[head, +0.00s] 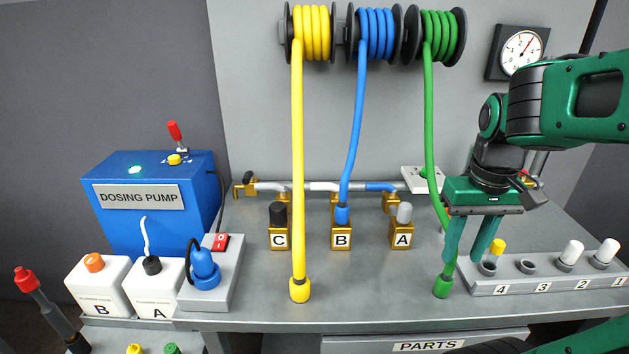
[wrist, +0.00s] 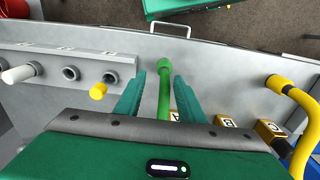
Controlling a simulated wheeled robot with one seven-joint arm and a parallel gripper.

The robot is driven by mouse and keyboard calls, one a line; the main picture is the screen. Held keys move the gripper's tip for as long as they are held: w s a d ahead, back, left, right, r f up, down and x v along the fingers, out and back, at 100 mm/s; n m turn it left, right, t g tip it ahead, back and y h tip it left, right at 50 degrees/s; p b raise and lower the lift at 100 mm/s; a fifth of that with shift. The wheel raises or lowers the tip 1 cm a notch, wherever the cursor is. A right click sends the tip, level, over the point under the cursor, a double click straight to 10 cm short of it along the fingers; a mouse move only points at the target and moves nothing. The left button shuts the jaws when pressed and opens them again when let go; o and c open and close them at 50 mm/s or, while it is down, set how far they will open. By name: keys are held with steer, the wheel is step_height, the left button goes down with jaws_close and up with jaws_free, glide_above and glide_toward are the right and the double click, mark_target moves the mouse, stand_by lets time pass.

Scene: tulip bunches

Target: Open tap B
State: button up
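The brass block labelled B (head: 341,238) stands mid-bench between blocks C (head: 279,238) and A (head: 401,236). The blue hose (head: 351,140) comes down onto its top with a blue end fitting. A handle on tap B cannot be made out behind the hose. My gripper (head: 466,261) is well to the right of the blocks, pointing down, fingers apart. In the wrist view the green hose (wrist: 164,92) runs between the two open fingers; I cannot tell if they touch it. The green hose's end fitting (head: 443,287) is low at the bench front.
A pipe (head: 310,187) with brass fittings runs behind the blocks. The yellow hose (head: 297,180) hangs in front, between C and B. A numbered socket rack (head: 540,280) is right of my gripper. The blue dosing pump (head: 150,205) and white bottles stand left. The bench front is fairly clear.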

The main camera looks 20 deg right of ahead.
steer(key=w+a+r+n, duration=0.2)
steer(key=w+r+n, duration=0.15)
steer(key=w, duration=0.55)
steer(key=w+a+r+n, duration=0.2)
steer(key=w+n, duration=0.3)
steer(key=w, duration=0.3)
steer(key=n+t, duration=0.2)
steer(key=n, duration=0.8)
glide_toward(317, 184)
steer(key=f, duration=0.2)
steer(key=w+f, duration=0.1)
steer(key=f, duration=0.2)
steer(key=w+f, duration=0.1)
steer(key=f, duration=0.2)
steer(key=shift+d+f, duration=0.1)
steer(key=shift+f, duration=0.05)
steer(key=shift+c, duration=0.4)
